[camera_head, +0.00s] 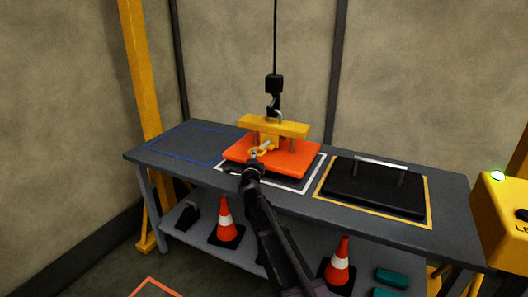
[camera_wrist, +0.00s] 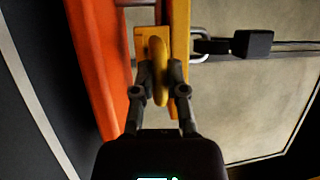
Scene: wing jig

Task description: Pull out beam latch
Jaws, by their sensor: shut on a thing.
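The yellow lifting beam (camera_head: 266,124) hangs from a black hook (camera_head: 274,94) over an orange plate (camera_head: 290,155). The beam latch (camera_head: 263,149) is a yellow ring with a pale pin at the beam's front side. My gripper (camera_head: 254,166) reaches it from the front. In the wrist view my gripper (camera_wrist: 162,85) has its two fingers on either side of the yellow latch ring (camera_wrist: 160,58), shut on it. The yellow beam (camera_wrist: 181,50) and orange plate (camera_wrist: 98,70) are beside it there. The pin is mostly hidden in the wrist view.
A black plate with a handle (camera_head: 373,188) lies in a yellow outline at the table's right. A blue outline (camera_head: 160,146) marks bare table at left. Cones (camera_head: 226,222) stand on the lower shelf. A yellow control box (camera_head: 500,220) stands at far right.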

